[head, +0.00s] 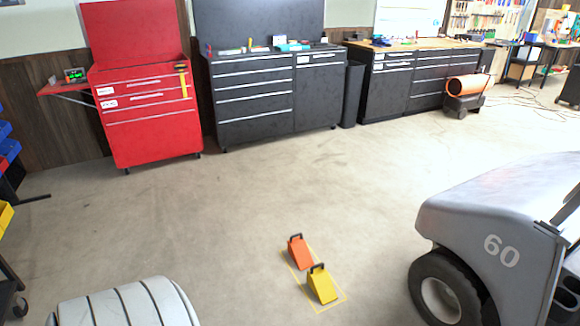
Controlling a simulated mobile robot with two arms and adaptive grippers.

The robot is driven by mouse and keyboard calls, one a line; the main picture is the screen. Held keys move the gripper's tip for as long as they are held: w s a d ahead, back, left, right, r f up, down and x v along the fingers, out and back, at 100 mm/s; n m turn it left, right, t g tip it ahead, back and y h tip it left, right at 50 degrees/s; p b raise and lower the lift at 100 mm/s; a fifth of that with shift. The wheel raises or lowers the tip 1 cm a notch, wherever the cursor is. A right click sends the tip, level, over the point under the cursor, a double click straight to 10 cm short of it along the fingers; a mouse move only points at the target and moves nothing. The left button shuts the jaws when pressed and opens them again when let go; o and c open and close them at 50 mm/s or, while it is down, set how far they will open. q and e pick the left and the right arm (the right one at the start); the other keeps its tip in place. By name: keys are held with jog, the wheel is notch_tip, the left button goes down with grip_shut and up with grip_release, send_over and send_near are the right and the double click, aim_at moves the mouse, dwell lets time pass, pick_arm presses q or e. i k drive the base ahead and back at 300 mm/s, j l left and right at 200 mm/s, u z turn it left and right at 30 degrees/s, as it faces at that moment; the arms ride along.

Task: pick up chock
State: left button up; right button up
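Two wedge-shaped chocks with dark handles on top lie on the concrete floor in the head view. The orange chock (300,252) is a little farther away and to the left. The yellow chock (322,286) is nearer and to the right, close beside the orange one. Both sit within a thin yellow outline (334,305) marked on the floor. Neither of my grippers shows in the head view.
A grey cart (500,225) marked 60 stands at the right, its black wheel (442,300) near the chocks. A red tool cabinet (150,110), dark cabinets (265,100) and an orange heater (465,88) line the back. Floor between is clear.

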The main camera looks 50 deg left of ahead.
aim_at(318, 279)
jog(key=u, duration=1.35)
